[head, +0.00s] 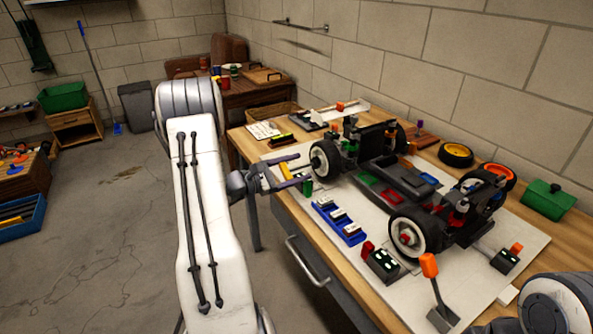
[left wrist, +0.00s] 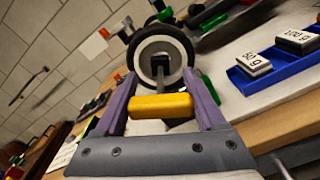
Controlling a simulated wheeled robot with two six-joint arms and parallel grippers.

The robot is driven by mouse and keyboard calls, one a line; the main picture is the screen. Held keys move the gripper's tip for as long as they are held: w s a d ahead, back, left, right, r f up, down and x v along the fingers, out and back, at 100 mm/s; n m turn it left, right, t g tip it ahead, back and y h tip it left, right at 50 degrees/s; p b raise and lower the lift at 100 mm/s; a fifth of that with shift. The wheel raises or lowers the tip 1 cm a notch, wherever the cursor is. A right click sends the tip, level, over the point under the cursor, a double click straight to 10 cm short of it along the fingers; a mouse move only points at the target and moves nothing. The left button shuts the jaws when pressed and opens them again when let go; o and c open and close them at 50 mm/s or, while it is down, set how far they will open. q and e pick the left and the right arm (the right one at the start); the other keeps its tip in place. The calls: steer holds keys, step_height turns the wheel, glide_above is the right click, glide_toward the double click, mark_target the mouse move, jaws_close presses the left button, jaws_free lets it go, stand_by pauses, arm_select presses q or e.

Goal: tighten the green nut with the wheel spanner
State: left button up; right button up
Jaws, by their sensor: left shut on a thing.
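The wheel spanner (left wrist: 162,106) has a yellow handle lying across between the purple fingers of my left gripper (left wrist: 160,100), which is shut on it. Its dark shaft and head point at the white hub of a black-tyred wheel (left wrist: 148,52); I cannot tell if they touch. In the head view my left gripper (head: 285,170) is just left of this wheel (head: 323,161), on the car's (head: 395,180) near far-left corner. The green nut cannot be made out; the spanner covers the hub's middle. My right gripper is out of view.
A small green cylinder (head: 307,187) stands just below the gripper. A blue tray (head: 340,224) of weights lies in front of the car. The other near wheel (head: 407,238) has a red centre. An orange-handled tool (head: 430,265) stands at the table's front.

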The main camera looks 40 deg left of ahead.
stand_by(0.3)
arm_select(q)
steer(key=shift+m+b, duration=0.3)
steer(key=shift+b, duration=0.2)
steer(key=shift+m, duration=0.3)
steer(key=shift+b, duration=0.45)
steer(key=shift+f+m+b, duration=0.15)
steer(key=shift+m+b, duration=0.15)
steer(key=shift+b, duration=0.05)
steer(key=shift+m+b, duration=0.3)
